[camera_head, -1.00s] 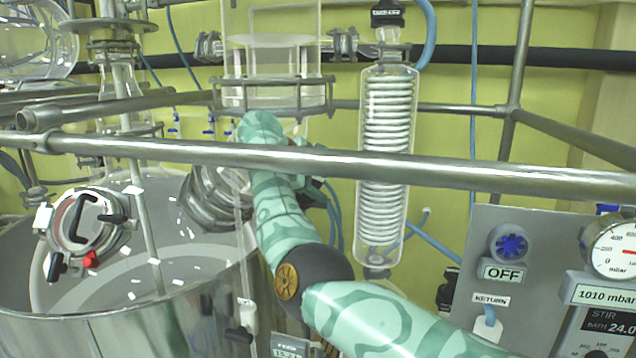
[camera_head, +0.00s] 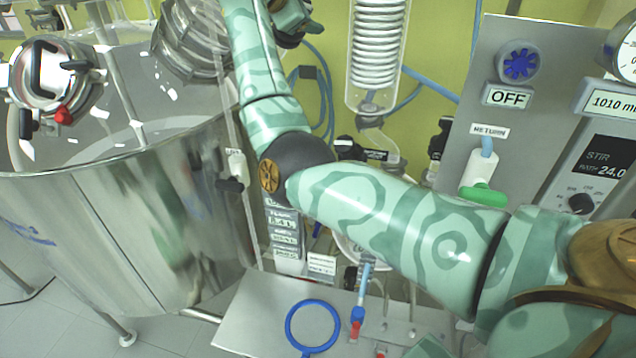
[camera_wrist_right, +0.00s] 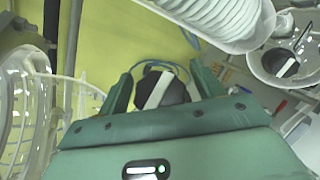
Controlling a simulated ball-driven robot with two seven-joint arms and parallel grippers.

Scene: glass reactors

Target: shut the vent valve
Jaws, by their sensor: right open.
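In the right wrist view a black round knob with a white bar across it (camera_wrist_right: 165,90) lies between the spread fingers of my right gripper (camera_wrist_right: 163,84). The fingers stand on either side of it, and I see no grip on it. No readable label shows whether this knob is the vent valve. In the head view my right arm reaches up from the lower right; its gripper (camera_head: 289,14) is at the top edge, partly cut off, beside dark fittings. My left gripper is not in view.
A steel vessel (camera_head: 120,240) stands at left, and a glass coil condenser (camera_head: 376,60) right of my arm. A control panel (camera_head: 560,60) reading OFF is at right. Below are a metal tray (camera_head: 250,320) and a blue ring (camera_head: 312,327). Another black knob (camera_wrist_right: 286,66) shows in the wrist view.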

